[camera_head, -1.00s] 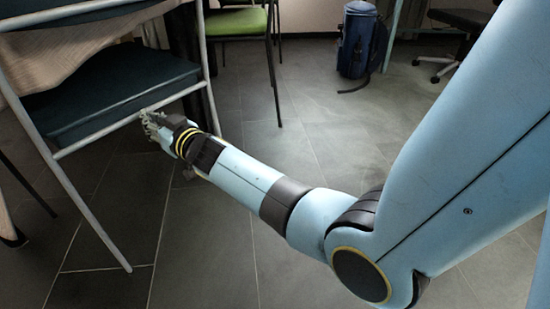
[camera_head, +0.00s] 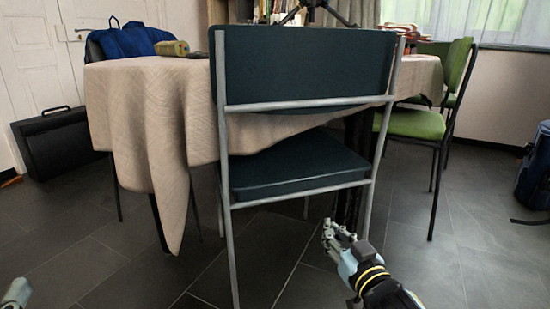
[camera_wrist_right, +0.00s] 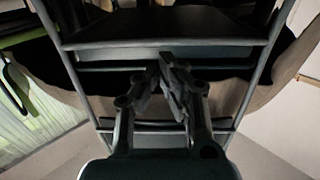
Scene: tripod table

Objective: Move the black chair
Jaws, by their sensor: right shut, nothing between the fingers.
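The black chair (camera_head: 305,65) stands in the middle of the head view, with a dark blue-black backrest and seat on a grey metal frame. Its back faces me and its seat reaches under the tablecloth's edge. My right gripper (camera_head: 328,228) is shut and empty, below and in front of the right side of the seat, apart from the frame as far as I can tell. In the right wrist view the closed fingers (camera_wrist_right: 168,72) show in front of the chair's frame bars (camera_wrist_right: 165,43). A small part of my left gripper (camera_head: 15,293) shows at the lower left corner; its fingers are not clear.
A table with a beige cloth (camera_head: 150,115) stands behind the chair. A green chair (camera_head: 412,123) is to the right, and a blue backpack (camera_head: 537,170) is at the right edge. A black case (camera_head: 62,140) stands by the left wall. The floor in front is clear.

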